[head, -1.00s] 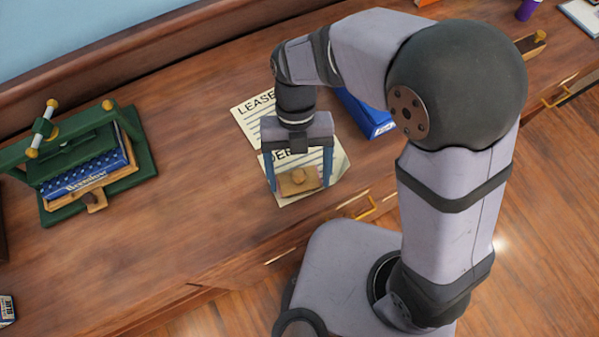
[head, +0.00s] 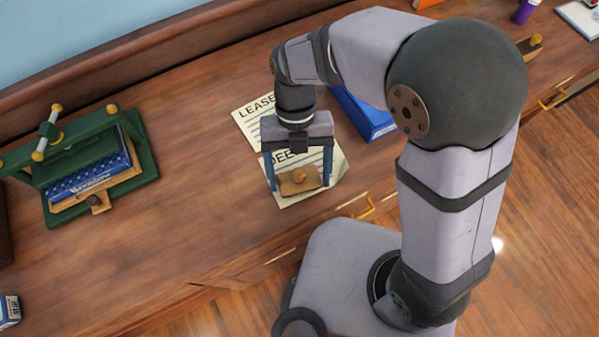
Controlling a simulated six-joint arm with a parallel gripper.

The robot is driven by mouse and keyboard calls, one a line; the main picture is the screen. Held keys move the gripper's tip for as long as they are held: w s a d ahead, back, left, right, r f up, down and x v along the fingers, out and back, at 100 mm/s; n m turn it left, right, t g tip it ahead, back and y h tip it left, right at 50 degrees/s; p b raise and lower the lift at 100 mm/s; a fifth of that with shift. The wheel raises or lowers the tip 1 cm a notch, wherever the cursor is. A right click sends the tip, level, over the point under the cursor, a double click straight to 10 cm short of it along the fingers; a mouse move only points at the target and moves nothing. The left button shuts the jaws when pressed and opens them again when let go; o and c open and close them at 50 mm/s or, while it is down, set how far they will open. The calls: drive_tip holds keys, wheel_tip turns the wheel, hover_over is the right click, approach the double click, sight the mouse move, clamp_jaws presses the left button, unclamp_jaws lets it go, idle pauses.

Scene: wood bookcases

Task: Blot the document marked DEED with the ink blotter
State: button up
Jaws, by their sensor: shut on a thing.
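The DEED document (head: 339,163) is a cream sheet with dark lines, lying on the desk in the middle of the head view. Part of its heading shows behind my gripper. The ink blotter (head: 300,177) is a small tan wooden block with a round knob on top. My gripper (head: 298,186) points down over the DEED sheet, its two blue fingers on either side of the blotter, shut on it. The blotter is over the lower part of the sheet. I cannot tell whether its underside touches the paper.
The LEASE sheet (head: 246,116) lies just behind the DEED, partly hidden by my arm. A blue box (head: 368,118) is to the right. A green press (head: 146,165) holding a blue item stands at left. The desk (head: 200,185) between press and papers is clear.

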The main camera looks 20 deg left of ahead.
drive_tip(key=shift+r+p, duration=2.25)
drive_tip(key=shift+r, duration=0.45)
drive_tip(key=shift+w, duration=0.1)
drive_tip(key=shift+w+d, duration=0.2)
drive_tip(key=shift+w, duration=0.05)
drive_tip(key=w+d+r+m+y, duration=0.1)
drive_tip(key=w+d+m+y, duration=0.1)
drive_tip(key=w+d+m, duration=0.4)
drive_tip(key=w+d+r+m+t+y, duration=0.1)
drive_tip(key=w+d+m+y, duration=0.2)
drive_tip(key=d, duration=0.6)
drive_tip(key=w+d+r+m, duration=0.1)
drive_tip(key=w+d+m, duration=0.3)
drive_tip(key=d+m, duration=0.25)
drive_tip(key=w+m+t+h, duration=0.1)
drive_tip(key=w+m+t, duration=0.3)
drive_tip(key=m, duration=0.8)
drive_tip(key=w+d+m+t+h, duration=0.1)
drive_tip(key=w+m+t+h, duration=0.1)
drive_tip(key=m, duration=1)
drive_tip(key=shift+w+d+r+m+t, duration=0.25)
drive_tip(key=shift+w+d+m+t, duration=0.1)
drive_tip(key=shift+w+t, duration=0.7)
